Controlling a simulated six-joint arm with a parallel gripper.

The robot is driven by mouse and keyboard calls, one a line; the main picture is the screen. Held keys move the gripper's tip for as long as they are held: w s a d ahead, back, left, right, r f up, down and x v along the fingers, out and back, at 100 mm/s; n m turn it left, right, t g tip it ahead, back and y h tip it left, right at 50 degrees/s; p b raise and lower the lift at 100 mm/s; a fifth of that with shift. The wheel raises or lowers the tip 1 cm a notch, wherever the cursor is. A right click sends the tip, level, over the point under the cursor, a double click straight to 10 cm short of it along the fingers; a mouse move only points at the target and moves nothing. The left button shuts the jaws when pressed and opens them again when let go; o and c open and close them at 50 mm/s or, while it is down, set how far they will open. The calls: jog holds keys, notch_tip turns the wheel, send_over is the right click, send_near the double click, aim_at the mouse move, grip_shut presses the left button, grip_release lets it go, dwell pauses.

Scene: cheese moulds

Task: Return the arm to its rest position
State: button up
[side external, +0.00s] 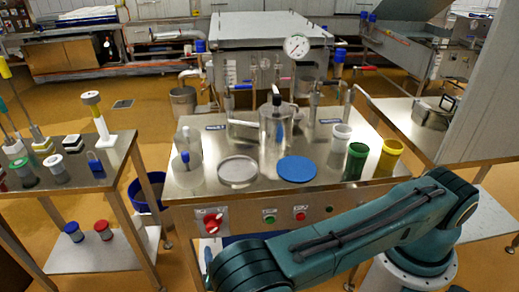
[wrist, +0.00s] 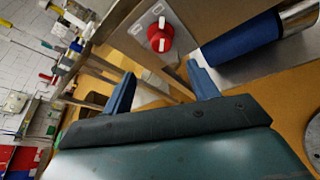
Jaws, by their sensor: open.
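My gripper (wrist: 164,76) shows in the wrist view with its two blue fingers spread wide apart. Nothing is between them. Beyond the fingertips are the front panel of the steel table and its red knob (wrist: 160,36), seen tilted. The fingers appear apart from both. In the side external view my teal arm (side external: 355,228) reaches from the right across the front of the table (side external: 330,200). My gripper is out of sight there, past the lower edge or behind the arm.
A side table (side external: 105,178) stands left. In the wrist view a blue cylinder (wrist: 245,38) lies upper right.

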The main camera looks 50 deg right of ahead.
dwell(0.3)
jog(key=d+r+m+g+y, duration=0.1)
jog(key=d+r+m+g, duration=0.3)
jog(key=r, duration=0.4)
jog(key=d+r+m+g+y, duration=0.1)
jog(key=d+r+m, duration=0.3)
jog(key=r+m, duration=0.25)
jog(key=d+r+m+g, duration=0.3)
jog(key=d+r+m, duration=0.15)
jog(key=r, duration=0.35)
jog(key=s+d+r+m+y, duration=0.2)
jog(key=s+d+r+m, duration=0.1)
jog(key=s+r, duration=0.4)
jog(key=s+d+r+m+t+y, duration=0.1)
jog(key=s+d+r+m+y, duration=0.2)
jog(key=s+r+m, duration=0.2)
jog(key=s+r, duration=0.3)
jog(key=s, duration=0.4)
jog(key=shift+s+d+m+y, duration=0.3)
jog(key=shift+s, duration=0.05)
